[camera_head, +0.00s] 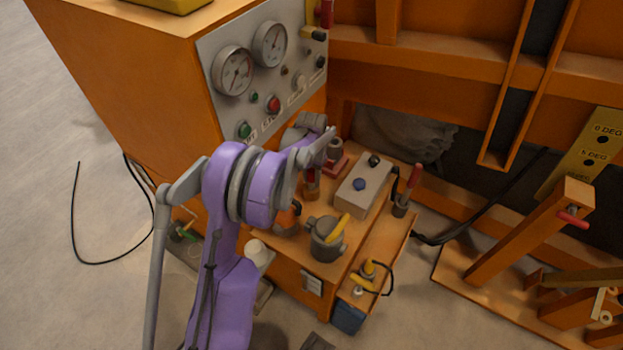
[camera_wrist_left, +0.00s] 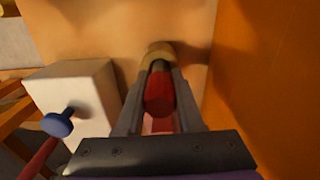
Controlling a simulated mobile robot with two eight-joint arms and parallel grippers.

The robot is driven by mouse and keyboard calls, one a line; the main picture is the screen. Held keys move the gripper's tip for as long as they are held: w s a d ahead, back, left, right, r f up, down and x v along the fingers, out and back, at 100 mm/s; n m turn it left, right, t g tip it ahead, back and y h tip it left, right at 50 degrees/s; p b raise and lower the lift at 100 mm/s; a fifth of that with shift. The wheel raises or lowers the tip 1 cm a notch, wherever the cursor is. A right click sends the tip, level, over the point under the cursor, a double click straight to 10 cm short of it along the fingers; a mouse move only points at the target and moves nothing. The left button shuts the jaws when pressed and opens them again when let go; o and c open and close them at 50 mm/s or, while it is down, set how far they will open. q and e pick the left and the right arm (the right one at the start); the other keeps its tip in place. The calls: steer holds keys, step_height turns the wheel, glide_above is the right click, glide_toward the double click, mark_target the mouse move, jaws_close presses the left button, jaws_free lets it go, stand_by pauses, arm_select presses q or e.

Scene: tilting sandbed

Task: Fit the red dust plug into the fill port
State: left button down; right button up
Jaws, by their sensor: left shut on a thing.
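In the left wrist view, the red dust plug (camera_wrist_left: 159,95) lies between the two grey fingers of my left gripper (camera_wrist_left: 160,74), which is shut on it. The plug's dark end points away from the wrist, at a tan ring-shaped collar (camera_wrist_left: 157,52) that looks like the fill port. I cannot tell whether the end touches the collar or enters it. My right gripper is not in view.
A grey pot (camera_head: 324,246) with a yellow handle stands nearer. The orange cabinet with a gauge panel (camera_head: 283,35) rises close behind.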

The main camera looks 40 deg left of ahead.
arm_select(q)
steer(key=shift+r+p, duration=0.45)
steer(key=shift+r, duration=0.55)
steer(key=shift+b, duration=0.3)
stand_by(0.9)
steer(key=shift+f+b, duration=1.1)
steer(key=shift+f, duration=0.6)
steer(key=shift+c, duration=2.3)
jaws_free()
steer(key=shift+r, duration=0.1)
step_height(320, 180, up, 11)
steer(key=shift+f+p, duration=0.15)
steer(key=shift+p, duration=0.6)
